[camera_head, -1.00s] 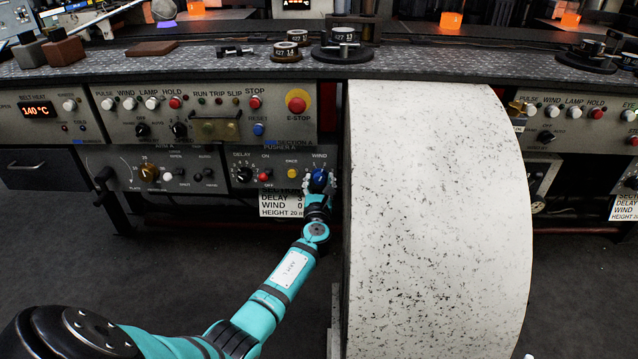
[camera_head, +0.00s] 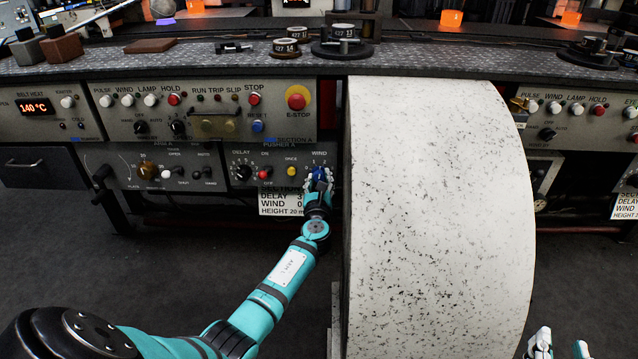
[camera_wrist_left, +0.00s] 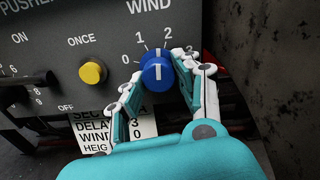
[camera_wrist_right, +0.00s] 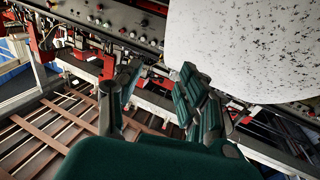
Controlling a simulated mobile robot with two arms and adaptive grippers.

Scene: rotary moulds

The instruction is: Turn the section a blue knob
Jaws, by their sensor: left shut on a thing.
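The blue WIND knob (camera_head: 319,172) sits at the right end of the PUSHER A panel. In the left wrist view the knob (camera_wrist_left: 157,75) shows a white pointer line, close to upright on a dial marked 0 to 3. My left gripper (camera_wrist_left: 158,66) is shut on the knob, one finger on each side. In the head view my left gripper (camera_head: 319,180) reaches it from below. A white card (camera_head: 281,203) under the panel reads DELAY 3, WIND 0. My right gripper (camera_head: 562,347) is low at the right; its wrist view shows its fingers (camera_wrist_right: 155,88) apart and empty.
A large pale speckled block (camera_head: 440,210) stands just right of the knob. A yellow ONCE button (camera_wrist_left: 92,72), a red button (camera_head: 265,173) and the DELAY knob (camera_head: 243,172) lie to its left. The E-STOP (camera_head: 297,100) is above.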

